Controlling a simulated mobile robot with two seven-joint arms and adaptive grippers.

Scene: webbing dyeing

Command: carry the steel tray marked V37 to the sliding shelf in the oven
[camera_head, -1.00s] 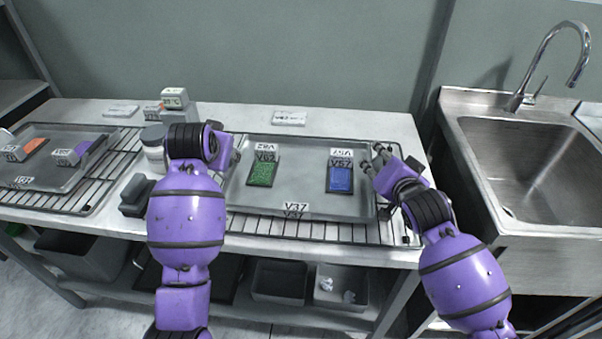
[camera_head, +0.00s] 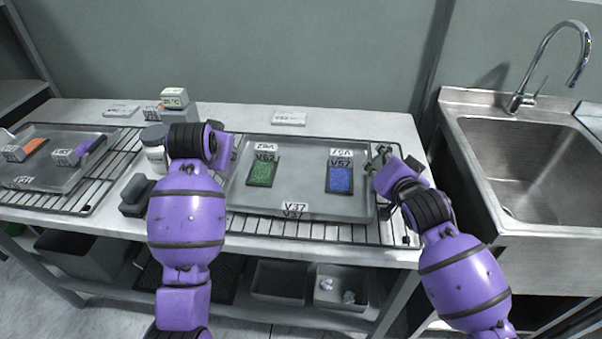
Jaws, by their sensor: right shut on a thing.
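The steel tray marked V37 (camera_head: 255,204) lies on a wire rack on the bench, between my two arms. It carries a green webbing swatch (camera_head: 262,173) at left and a blue webbing swatch (camera_head: 340,179) at right, each with a label. My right gripper (camera_head: 379,160) is at the tray's right rim, shut on it. My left gripper (camera_head: 236,154) is at the tray's left rim. Its fingers are mostly hidden behind its own wrist, so I cannot tell its state. The oven and its sliding shelf are not in view.
A second tray (camera_head: 62,184) with orange and purple swatches lies on another wire rack (camera_head: 112,178) at left. A jar (camera_head: 154,150), a small digital device (camera_head: 174,99) and a dark block (camera_head: 137,193) stand near my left arm. A sink (camera_head: 530,160) is at right.

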